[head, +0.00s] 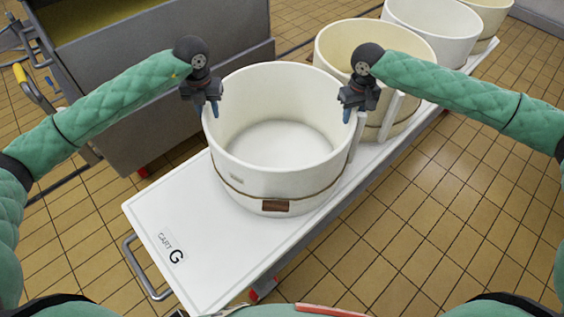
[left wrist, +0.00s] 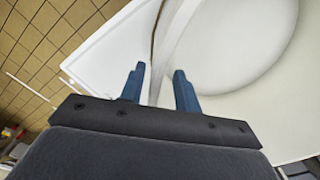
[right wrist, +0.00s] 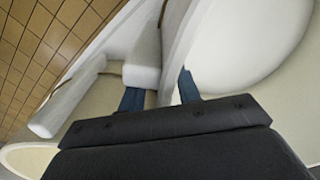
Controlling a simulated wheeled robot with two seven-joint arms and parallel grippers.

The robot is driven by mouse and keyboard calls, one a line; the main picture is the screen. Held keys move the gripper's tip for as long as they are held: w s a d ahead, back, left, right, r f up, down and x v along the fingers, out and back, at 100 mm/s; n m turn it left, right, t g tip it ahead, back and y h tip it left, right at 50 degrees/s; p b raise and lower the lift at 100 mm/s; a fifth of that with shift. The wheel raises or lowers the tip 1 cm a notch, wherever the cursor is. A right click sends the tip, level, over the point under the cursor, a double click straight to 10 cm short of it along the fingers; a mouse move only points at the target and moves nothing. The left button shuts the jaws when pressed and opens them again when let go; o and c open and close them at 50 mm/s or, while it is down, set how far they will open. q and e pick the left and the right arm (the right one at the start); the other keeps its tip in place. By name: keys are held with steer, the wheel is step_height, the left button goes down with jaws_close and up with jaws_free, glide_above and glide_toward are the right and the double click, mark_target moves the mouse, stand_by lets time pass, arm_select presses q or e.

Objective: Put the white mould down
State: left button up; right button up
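The white mould (head: 275,180) is a round open tub with a thin brown band and a brown tag low on its front. It stands upright on the white cart marked G (head: 160,215). My left gripper (head: 207,108) is at the left side of its rim, one finger inside and one outside the wall. In the left wrist view its fingers (left wrist: 160,88) are apart, with gaps beside the wall. My right gripper (head: 358,112) straddles the right side of the rim; its fingers (right wrist: 160,95) are also apart. The mould's underside is hidden.
A cream mould (head: 335,45) stands close behind on the cart, with further tubs (head: 430,25) beyond it. A grey metal vat (head: 150,80) is at the back left. The cart's front end around the G is bare. Tiled floor (head: 440,220) lies to the right.

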arm_select(q)
step_height(320, 180, up, 9)
steer(key=shift+f, duration=0.2)
steer(key=shift+r, duration=0.1)
arm_select(e)
step_height(320, 180, up, 12)
stand_by(0.4)
steer(key=shift+f, duration=0.1)
stand_by(0.4)
